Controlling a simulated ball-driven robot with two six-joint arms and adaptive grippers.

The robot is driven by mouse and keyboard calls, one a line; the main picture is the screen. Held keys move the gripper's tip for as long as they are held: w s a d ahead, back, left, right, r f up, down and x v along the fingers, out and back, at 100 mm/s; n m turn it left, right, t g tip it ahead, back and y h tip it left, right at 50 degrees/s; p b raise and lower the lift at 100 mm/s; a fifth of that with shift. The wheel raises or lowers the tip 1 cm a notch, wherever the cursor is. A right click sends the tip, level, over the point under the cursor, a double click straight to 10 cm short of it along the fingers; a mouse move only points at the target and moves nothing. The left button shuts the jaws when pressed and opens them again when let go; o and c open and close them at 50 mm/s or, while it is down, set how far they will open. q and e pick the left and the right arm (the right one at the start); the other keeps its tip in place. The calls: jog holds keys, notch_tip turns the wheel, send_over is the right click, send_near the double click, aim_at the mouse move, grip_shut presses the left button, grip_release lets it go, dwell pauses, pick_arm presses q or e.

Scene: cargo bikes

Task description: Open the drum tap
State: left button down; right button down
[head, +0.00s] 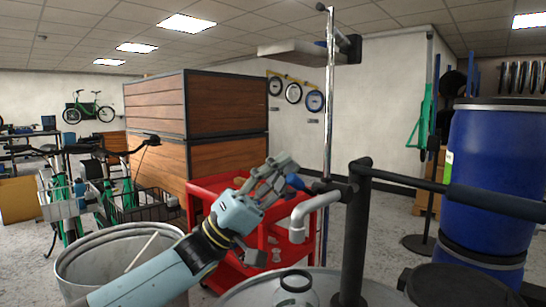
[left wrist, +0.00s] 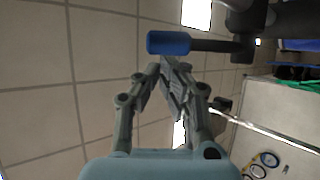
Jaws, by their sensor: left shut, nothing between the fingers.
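The tap is a dark body on a black upright pipe (head: 353,240), with a pale downturned spout (head: 299,220). Its lever ends in a blue handle (head: 294,182). In the left wrist view the blue handle (left wrist: 168,43) lies just beyond my fingertips, on a dark lever (left wrist: 212,45) pointing left from the tap body. My left gripper (head: 282,168) is shut and empty, close beside the blue handle; I cannot tell whether they touch. It also shows in the left wrist view (left wrist: 172,66). A pale drum top (head: 240,296) lies below the tap. My right gripper is out of view.
A red cart (head: 205,187) stands behind my left gripper, and an open grey bin (head: 72,262) stands at the lower left. A blue drum (head: 490,190) stands at the right. A shiny upright pole (head: 329,100) rises close behind the tap. Wooden crates (head: 228,105) stand farther back.

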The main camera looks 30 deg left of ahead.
pick_arm(q)
jog(key=shift+s+d+f, duration=0.15)
jog(key=shift+s+f, duration=0.05)
jog(key=shift+f, duration=0.15)
